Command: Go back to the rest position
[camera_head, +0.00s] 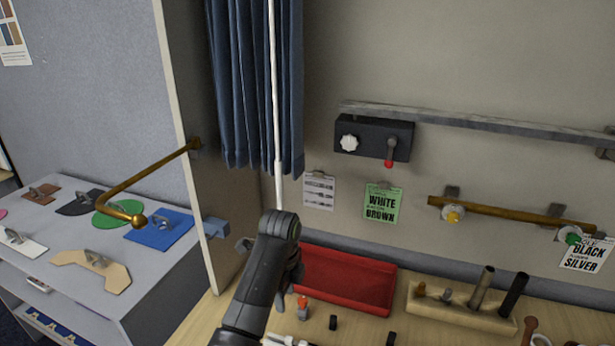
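My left arm rises from the bottom centre, a dark grey link with a bent joint near its top. My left gripper (294,272) is a small dark part beside that joint, in front of the red tray's left end. It is mostly hidden by the arm, so its fingers cannot be made out. A thin white rod (275,100) hangs in front of the blue curtain (240,80) and its lower end meets the top of my arm in the picture. I cannot tell whether they touch. My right gripper is not in view.
A red tray (350,268) lies against the wall, with a wooden holder (460,312) of upright rods to its right. Small parts lie in front. A brass bent bar (140,178) sticks out from the partition (185,120) at left, above a side table of coloured plates.

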